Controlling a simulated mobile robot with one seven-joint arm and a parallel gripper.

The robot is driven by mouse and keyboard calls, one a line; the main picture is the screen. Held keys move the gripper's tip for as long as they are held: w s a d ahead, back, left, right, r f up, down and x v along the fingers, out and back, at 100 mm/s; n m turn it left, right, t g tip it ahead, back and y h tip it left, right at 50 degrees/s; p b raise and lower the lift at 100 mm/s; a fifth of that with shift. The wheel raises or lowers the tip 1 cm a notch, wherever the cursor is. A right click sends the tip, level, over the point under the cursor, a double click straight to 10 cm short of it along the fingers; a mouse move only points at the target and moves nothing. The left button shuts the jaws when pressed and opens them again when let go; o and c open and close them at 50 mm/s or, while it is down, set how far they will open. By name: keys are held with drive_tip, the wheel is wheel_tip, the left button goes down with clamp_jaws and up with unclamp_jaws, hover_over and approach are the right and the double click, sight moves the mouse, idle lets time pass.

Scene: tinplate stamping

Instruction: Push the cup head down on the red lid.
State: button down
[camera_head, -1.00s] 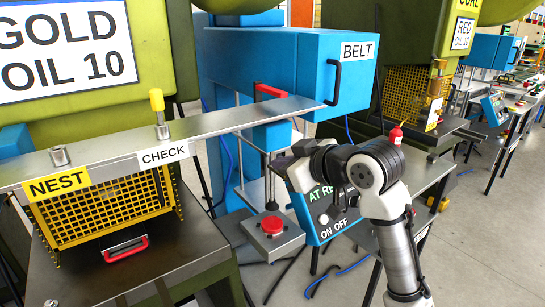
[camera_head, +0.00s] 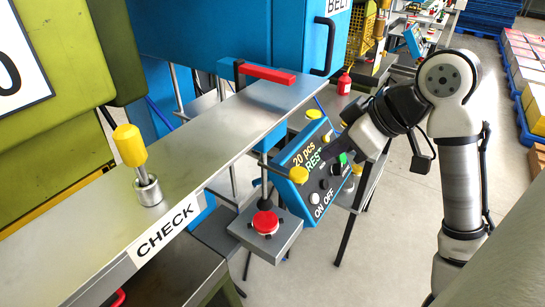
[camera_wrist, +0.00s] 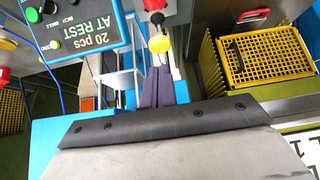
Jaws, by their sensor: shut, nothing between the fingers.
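The red lid (camera_head: 265,222) lies on a grey plate (camera_head: 283,234) at the front of a small stand in the head view. A grey upright rod (camera_head: 264,180) stands over it; I cannot clearly pick out the cup head. A yellow knob (camera_head: 298,175) is just above and right of the lid. In the wrist view my gripper (camera_wrist: 160,70) is shut and empty, its dark fingers side by side. A yellow ball knob (camera_wrist: 159,44) is just beyond the fingertips, with a red part (camera_wrist: 154,4) behind it. In the head view my fingertips are hard to make out near the panel.
A control panel (camera_head: 307,165) stands right of the lid. A long metal shelf marked CHECK (camera_head: 225,125) crosses the left, with a yellow-handled tool (camera_head: 132,150) on it. A blue machine (camera_head: 235,35) stands behind. A yellow mesh guard (camera_wrist: 262,58) is at the right of the wrist view.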

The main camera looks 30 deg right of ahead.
sight(300, 172)
drive_tip(key=shift+s+r, duration=0.1)
drive_tip(key=shift+s, duration=0.2)
drive_tip(key=b+x, duration=0.4)
drive_tip(key=x, duration=0.2)
drive_tip(key=shift+d+b, duration=0.1)
drive_tip(key=shift+b, duration=0.25)
drive_tip(key=shift+w+a+f+b, duration=0.2)
drive_tip(key=shift+w+f+b, duration=0.15)
drive_tip(key=shift+f, duration=0.1)
drive_tip(key=shift+f, duration=0.1)
